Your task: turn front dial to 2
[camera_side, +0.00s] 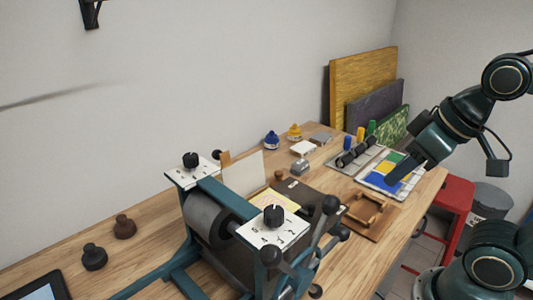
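A printing press with a grey roller (208,218) and teal frame stands on the wooden table. The nearer black dial (273,214) sits on a white plate (268,238) with small dark marks around it, too small to read. The farther black dial (190,160) sits on a similar white plate at the back left of the press. My gripper (392,181) hangs at the right, over or near a colour-patched sheet, well apart from both dials. Its fingers are too small and dark to tell if they are open or shut.
Black-knobbed crank handles (331,204) stand just right of the nearer dial. A wooden frame (369,214), ink bottles (271,140), a black roller (360,152) and coloured boards (362,75) lie to the right and behind. Dark knobs (94,257) and a tablet (42,288) are at left.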

